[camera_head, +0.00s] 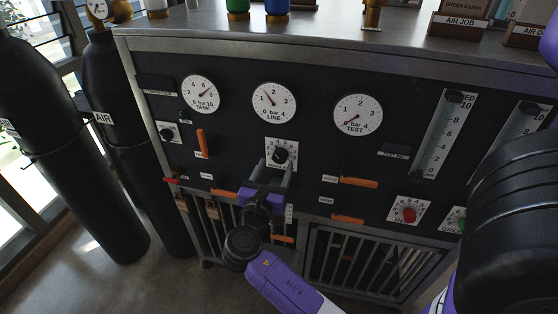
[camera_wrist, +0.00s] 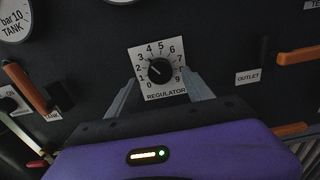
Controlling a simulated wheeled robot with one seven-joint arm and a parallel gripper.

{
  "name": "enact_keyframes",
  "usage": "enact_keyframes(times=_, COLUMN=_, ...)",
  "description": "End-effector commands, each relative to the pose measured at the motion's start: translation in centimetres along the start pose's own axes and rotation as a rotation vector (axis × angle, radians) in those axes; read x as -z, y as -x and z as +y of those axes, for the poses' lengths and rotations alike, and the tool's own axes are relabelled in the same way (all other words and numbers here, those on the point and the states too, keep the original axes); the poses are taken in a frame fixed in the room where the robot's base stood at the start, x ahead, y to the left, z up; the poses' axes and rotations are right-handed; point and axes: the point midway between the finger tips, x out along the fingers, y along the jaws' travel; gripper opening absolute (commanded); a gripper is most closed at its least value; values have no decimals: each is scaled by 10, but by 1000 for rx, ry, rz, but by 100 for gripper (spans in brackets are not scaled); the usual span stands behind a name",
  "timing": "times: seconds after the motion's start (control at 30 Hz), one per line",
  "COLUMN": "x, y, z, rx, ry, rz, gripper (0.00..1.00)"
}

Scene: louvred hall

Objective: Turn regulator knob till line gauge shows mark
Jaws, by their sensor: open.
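The regulator knob (camera_head: 280,156) is a black knob on a white dial plate in the panel's middle. In the wrist view the knob (camera_wrist: 160,71) has a scale from 0 to 9, and its pointer leans up-left, about 3 to 4. The line gauge (camera_head: 274,104) is a round white dial above the knob; its needle points up-left, between 1 and 2. I cannot make out a separate mark on it. My gripper (camera_head: 278,172) is open just below the knob. In the wrist view its grey fingers (camera_wrist: 161,88) stand either side of the dial plate's lower part, apart from the knob.
The tank gauge (camera_head: 201,94) and test gauge (camera_head: 357,115) flank the line gauge. Orange lever handles (camera_head: 358,182) stick out around the knob; the outlet one (camera_wrist: 299,55) is right of my gripper. A red knob (camera_head: 409,215) is lower right. Black cylinders (camera_head: 62,140) stand left.

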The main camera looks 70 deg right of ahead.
Motion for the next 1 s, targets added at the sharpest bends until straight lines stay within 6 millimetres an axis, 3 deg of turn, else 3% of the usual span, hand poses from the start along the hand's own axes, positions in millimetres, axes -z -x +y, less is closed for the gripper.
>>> enact_keyframes(times=0.23, x=2, y=-33, z=0, rx=3, ry=-4, rz=-2, gripper=60)
enact_keyframes(times=0.8, x=0, y=-41, z=0, rx=0, ry=-1, rz=0, gripper=60)
enact_keyframes(times=1.0, x=0, y=-41, z=0, rx=0, ry=-1, rz=0, gripper=23)
